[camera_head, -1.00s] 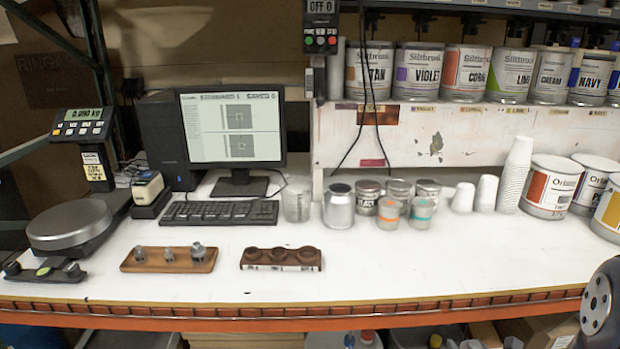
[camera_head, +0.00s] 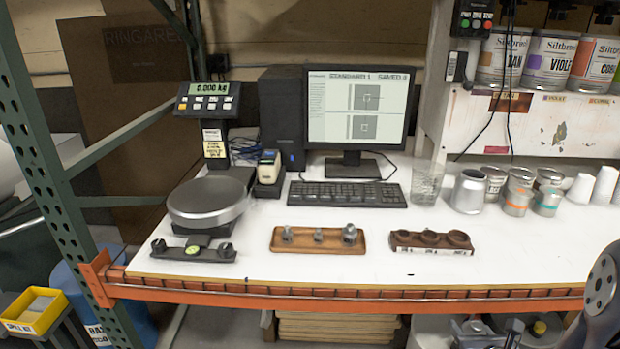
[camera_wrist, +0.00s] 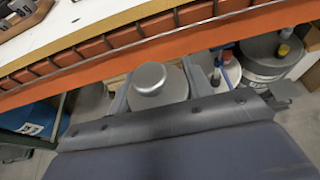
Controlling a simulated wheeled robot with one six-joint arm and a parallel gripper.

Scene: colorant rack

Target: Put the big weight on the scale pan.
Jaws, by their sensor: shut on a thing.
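The scale pan (camera_head: 208,200), a round grey disc, sits on the scale at the left of the bench in the head view and is empty. Its display (camera_head: 209,88) reads 0.000 kg. My gripper (camera_wrist: 157,88) is shut on a silver knobbed weight (camera_wrist: 151,80), upright between the fingers in the wrist view. It is in front of and below the bench edge, away from the pan. Several small grey weights, one larger at right (camera_head: 349,234), stand on a wooden tray (camera_head: 300,247) on the bench.
A brown holder (camera_head: 432,241) is right of the tray. The orange bench edge (camera_head: 330,300) carries a wire rail.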

